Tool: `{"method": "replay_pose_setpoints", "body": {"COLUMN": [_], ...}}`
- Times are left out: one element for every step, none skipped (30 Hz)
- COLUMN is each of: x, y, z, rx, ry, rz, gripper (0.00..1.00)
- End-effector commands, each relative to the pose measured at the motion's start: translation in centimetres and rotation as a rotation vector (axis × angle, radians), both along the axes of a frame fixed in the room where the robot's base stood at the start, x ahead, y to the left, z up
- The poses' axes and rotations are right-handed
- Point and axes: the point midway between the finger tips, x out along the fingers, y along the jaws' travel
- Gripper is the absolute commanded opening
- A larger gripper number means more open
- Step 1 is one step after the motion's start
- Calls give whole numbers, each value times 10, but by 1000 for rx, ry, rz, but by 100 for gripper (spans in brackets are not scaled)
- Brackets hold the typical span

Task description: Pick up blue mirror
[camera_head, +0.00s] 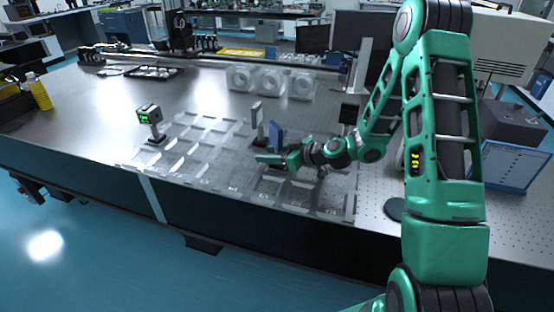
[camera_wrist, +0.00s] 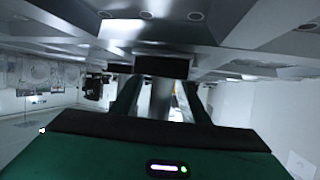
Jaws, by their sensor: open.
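The blue mirror (camera_head: 276,132) stands upright on the optical table, a flat blue plate just behind my gripper in the head view. My gripper (camera_head: 264,158) is low over the clear tray, pointing left, and hides the mirror's lower part. In the wrist view, my gripper (camera_wrist: 162,105) is open, with its two fingers on either side of a pale upright post (camera_wrist: 161,98) that meets a dark block (camera_wrist: 163,67). This is probably the mirror's mount, but its blue face does not show there. I cannot tell whether the fingers touch the post.
A clear compartmented tray (camera_head: 205,150) lies under my gripper. A pale upright mount (camera_head: 256,115) stands close left of the mirror. A device with a green display (camera_head: 149,117) stands farther left. White round fixtures (camera_head: 270,81) are behind.

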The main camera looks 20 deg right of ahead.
Motion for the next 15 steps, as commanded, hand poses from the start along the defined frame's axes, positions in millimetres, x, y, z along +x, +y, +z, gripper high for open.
{"method": "replay_pose_setpoints", "body": {"x": [0,0,0,0,0,0,0,0,0,0,0,0,0,0,0], "y": [0,0,0,0,0,0,-1,-1,-1,0,0,0,0,0,0], "z": [0,0,0,0,0,0,0,0,0,1,1,1,1,1,1], "rx": [0,0,0,0,0,0,0,0,0,0,0,0,0,0,0], "ry": [0,0,0,0,0,0,0,0,0,-2,-2,-2,-2,-2,-2], "rz": [0,0,0,0,0,0,0,-1,-1,-1,-1,-1,-1,-1,-1], "gripper": [41,41,31,24,17,7,0,0,0,0,0,0,0,0,0]}}
